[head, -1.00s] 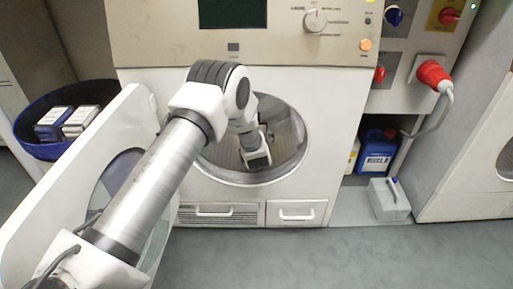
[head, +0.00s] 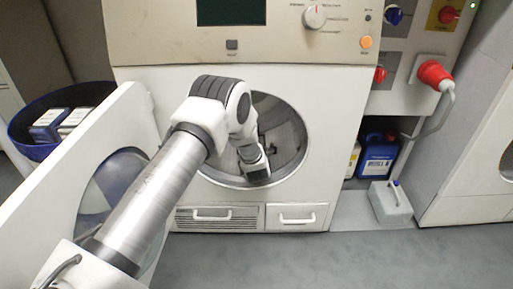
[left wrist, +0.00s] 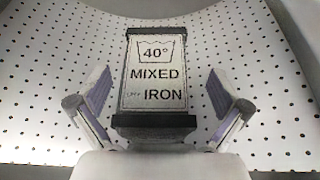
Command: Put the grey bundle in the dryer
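The bundle (left wrist: 156,121) lies in the dryer drum (left wrist: 45,75), which has white perforated walls in the left wrist view. The bundle is a block with dark grey ends and a pale label reading 40° MIXED IRON. My left gripper (left wrist: 158,100) is open, with one finger on each side of the bundle and a visible gap on both sides. The dryer (head: 335,110) stands in front of me with its door (head: 45,190) swung open to the left. My left arm reaches through the round opening. In the head view I cannot make out the bundle. My right gripper is not in view.
The open door stands close beside my left arm. A dark blue tub (head: 30,115) with other labelled bundles is behind it. A blue canister (head: 377,157) and a grey-white container (head: 390,203) sit right of the dryer. The floor in front is clear.

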